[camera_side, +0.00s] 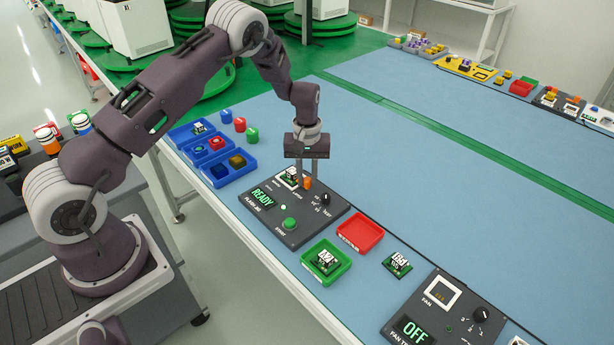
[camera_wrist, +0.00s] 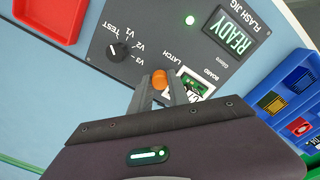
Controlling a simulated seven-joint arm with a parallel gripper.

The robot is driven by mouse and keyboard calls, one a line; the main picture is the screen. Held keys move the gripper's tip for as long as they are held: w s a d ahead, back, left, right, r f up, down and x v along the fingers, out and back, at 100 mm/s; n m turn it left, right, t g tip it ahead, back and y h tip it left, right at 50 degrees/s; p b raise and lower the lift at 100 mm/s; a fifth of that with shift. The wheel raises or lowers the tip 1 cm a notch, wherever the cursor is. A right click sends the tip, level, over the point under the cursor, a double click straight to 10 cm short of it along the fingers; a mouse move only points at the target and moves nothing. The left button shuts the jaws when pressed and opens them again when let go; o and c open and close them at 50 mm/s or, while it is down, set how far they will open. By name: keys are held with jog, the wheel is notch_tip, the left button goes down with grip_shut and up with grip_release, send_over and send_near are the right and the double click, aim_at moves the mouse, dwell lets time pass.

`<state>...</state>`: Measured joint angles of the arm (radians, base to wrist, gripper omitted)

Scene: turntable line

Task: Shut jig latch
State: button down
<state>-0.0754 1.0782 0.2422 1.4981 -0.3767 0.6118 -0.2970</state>
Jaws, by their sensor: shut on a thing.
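The flash jig (camera_side: 290,215) is a dark panel on the blue bench, with a lit green READY display (camera_side: 262,196); it also shows in the wrist view (camera_wrist: 158,38). A green circuit board (camera_wrist: 192,86) sits in the jig's white-edged board slot. The orange latch (camera_wrist: 159,80) stands beside the board, and in the side view (camera_side: 307,183) it is just below my fingers. My gripper (camera_wrist: 160,88) points down over the jig, its two fingers shut on the orange latch. The fingers partly hide the latch's base and the slot edge.
A black knob (camera_side: 324,199) and a green start button (camera_side: 290,223) are on the jig. A red tray (camera_side: 343,226) and a green tray (camera_side: 305,262) with a board stand at its right. Blue bins (camera_side: 183,133) lie at the left.

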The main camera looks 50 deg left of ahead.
aim_at(307, 179)
jog(key=c, duration=1.3)
grip_release()
jog(key=shift+o, duration=0.2)
jog(key=shift+r, duration=0.1)
notch_tip(307, 179, up, 8)
jog(key=shift+f, duration=0.25)
jog(key=s+d+r+m+t, duration=0.1)
jog(key=s+d+r, duration=0.15)
jog(key=r, duration=0.45)
jog(key=s+d+r+m+t, duration=0.1)
jog(key=s+d+r, duration=0.1)
jog(key=s+r, duration=0.3)
jog(key=s+d+r+m, duration=0.1)
jog(key=s+d+r, duration=0.1)
jog(key=r, duration=0.6)
jog(key=s+d+r+m+t, duration=0.1)
jog(key=s+d+r+m, duration=0.1)
jog(key=s, duration=0.9)
jog(key=s+d+r+m+t, duration=0.2)
jog(key=s+m, duration=0.2)
jog(key=s, duration=0.8)
jog(key=shift+s+r+t, duration=0.2)
jog(key=shift+r+t, duration=0.1)
jog(key=shift+r, duration=0.05)
